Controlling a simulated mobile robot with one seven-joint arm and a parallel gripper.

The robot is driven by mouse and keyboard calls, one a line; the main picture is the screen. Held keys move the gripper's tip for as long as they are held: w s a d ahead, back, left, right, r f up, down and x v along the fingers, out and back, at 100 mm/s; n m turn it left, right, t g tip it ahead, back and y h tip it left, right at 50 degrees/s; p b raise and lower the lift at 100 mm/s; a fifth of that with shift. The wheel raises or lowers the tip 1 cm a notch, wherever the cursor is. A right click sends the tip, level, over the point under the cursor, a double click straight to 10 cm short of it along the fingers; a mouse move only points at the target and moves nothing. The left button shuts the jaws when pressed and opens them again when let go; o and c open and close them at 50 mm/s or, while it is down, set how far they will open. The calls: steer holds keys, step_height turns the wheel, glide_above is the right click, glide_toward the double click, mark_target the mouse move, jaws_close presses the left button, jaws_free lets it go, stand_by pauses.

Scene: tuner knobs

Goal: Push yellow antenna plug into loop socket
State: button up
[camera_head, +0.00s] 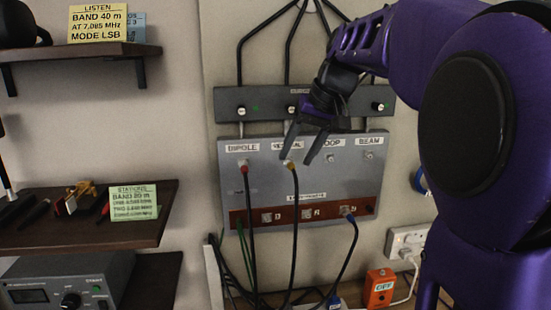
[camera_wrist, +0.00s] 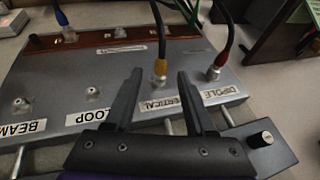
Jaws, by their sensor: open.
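The yellow antenna plug (camera_head: 291,164) sits on a black cable at the vertical socket of the grey panel (camera_head: 347,190). It also shows in the wrist view (camera_wrist: 160,68). The loop socket (camera_head: 331,157) is bare, to the right of the yellow plug. In the wrist view the loop socket (camera_wrist: 102,101) appears left of the plug. My gripper (camera_head: 295,160) is open and points down at the panel. In the wrist view its fingertips (camera_wrist: 159,75) appear on either side of the yellow plug. I cannot tell whether they touch it.
A red plug (camera_head: 244,164) is in the dipole socket. The beam socket (camera_head: 369,154) is bare. A blue plug (camera_head: 347,213) is on the brown lower strip (camera_head: 270,217). A dark bar with knobs (camera_head: 262,107) runs above the panel. Shelves stand left.

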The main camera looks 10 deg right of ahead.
steer(key=shift+x, duration=1)
jaws_close()
